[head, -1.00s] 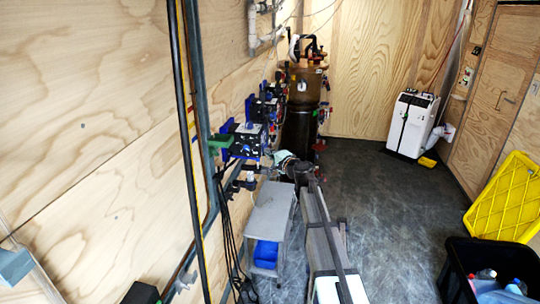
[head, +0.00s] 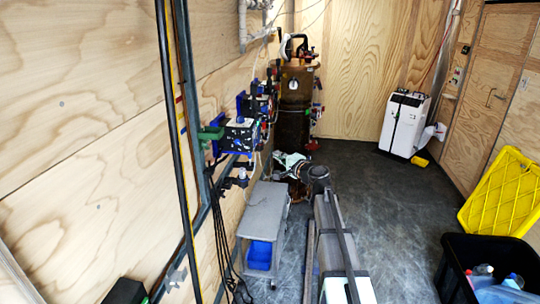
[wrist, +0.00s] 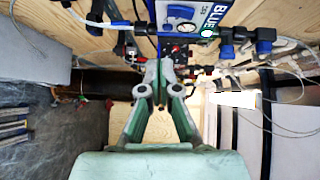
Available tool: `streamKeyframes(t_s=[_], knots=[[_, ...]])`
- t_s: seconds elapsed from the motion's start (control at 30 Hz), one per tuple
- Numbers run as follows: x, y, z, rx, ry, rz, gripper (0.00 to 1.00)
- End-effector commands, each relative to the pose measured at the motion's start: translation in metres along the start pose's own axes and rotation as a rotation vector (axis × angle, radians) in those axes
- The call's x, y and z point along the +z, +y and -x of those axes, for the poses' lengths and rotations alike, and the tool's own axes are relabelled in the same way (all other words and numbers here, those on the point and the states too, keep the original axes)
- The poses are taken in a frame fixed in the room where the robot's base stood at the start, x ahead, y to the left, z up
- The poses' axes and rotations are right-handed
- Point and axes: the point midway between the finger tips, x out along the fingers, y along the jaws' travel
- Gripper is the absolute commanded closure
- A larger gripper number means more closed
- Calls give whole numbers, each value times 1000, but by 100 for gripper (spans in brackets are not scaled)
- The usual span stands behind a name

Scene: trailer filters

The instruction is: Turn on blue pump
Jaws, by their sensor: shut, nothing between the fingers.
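The blue pump (wrist: 200,18), a box with a "BLUE" label, fills the upper middle of the wrist view and is cut off by the top edge. A blue knob or fitting (wrist: 226,50) sits on it. My gripper (wrist: 165,68) is shut and empty, its green-and-grey fingertips together just below the pump's lower edge in the picture. I cannot tell whether they touch it. In the head view, several blue-framed pump units (head: 240,134) hang in a row on the left wall; which one is the blue pump cannot be told there. My gripper (head: 290,160) is small beyond them.
Hoses and thin tubes surround the pump. A grey cart (head: 265,212) with a blue bin (head: 259,255) stands below the pumps. A tall brown tank (head: 296,105) is at the back. A black crate (head: 455,265) and yellow lid (head: 500,195) are at right.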

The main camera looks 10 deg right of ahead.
Motion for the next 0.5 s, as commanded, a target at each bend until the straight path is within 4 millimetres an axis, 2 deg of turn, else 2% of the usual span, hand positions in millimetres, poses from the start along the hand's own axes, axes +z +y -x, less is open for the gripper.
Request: streamKeyframes(t_s=[0.03,0.2,0.5], knots=[[2,4,13,-1,2,0,100],[1,6,35,0,1,1,100],[0,6,47,0,0,1,100]])
